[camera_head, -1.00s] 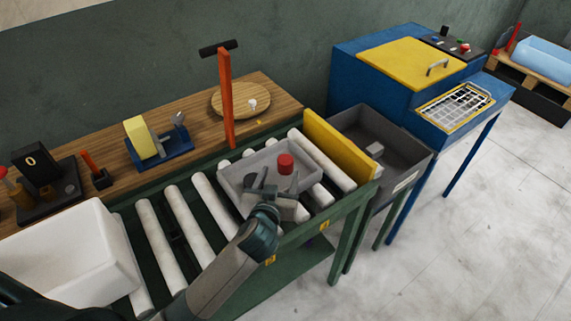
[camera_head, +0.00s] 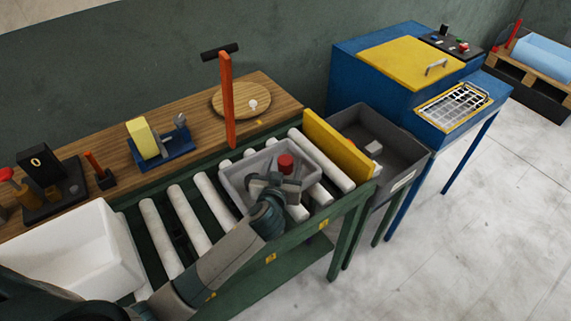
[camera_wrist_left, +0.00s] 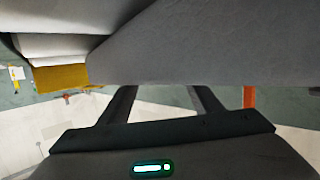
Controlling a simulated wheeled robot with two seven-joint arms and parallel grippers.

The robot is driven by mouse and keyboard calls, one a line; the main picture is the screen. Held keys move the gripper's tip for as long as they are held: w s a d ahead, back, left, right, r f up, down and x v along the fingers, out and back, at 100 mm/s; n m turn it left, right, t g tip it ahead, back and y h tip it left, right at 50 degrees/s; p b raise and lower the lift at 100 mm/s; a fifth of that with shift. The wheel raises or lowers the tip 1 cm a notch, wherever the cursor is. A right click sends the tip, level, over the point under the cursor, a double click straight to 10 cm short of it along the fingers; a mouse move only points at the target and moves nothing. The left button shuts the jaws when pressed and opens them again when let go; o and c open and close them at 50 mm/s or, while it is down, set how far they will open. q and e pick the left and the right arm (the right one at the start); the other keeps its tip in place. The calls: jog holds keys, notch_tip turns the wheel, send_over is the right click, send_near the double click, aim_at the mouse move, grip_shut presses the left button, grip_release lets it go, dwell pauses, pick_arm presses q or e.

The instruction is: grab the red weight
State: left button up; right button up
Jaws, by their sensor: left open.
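The red weight (camera_head: 286,163) is a small red cylinder in the grey tray (camera_head: 233,183), which sits on the roller conveyor. My left gripper (camera_head: 274,181) is open and over the tray, just in front of the weight. Whether it touches the weight cannot be told. In the left wrist view the two dark fingers (camera_wrist_left: 165,98) are spread apart. A large grey surface covers their far ends there, and the weight does not show. My right gripper is not in view.
A yellow plate (camera_head: 339,147) stands upright across the conveyor to the right of the tray. A dark grey bin (camera_head: 409,160) lies beyond it. A red-orange post (camera_head: 227,100) rises behind the tray. A white tub (camera_head: 60,250) is at the left. Bare rollers (camera_head: 190,217) lie between tub and tray.

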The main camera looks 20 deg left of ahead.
aim_at(284, 156)
pick_arm(q)
jog(key=shift+r, duration=0.1)
grip_shut()
jog(key=shift+r, duration=0.15)
jog(key=shift+w+r, duration=0.1)
jog(key=shift+r, duration=0.45)
notch_tip(284, 156, up, 2)
jog(key=shift+r+b, duration=0.15)
jog(key=shift+b, duration=0.5)
jog(key=d+r+b, duration=0.3)
jog(key=d+r, duration=0.4)
jog(key=d, duration=0.4)
jog(key=shift+d+r, duration=0.15)
jog(key=shift+d, duration=0.2)
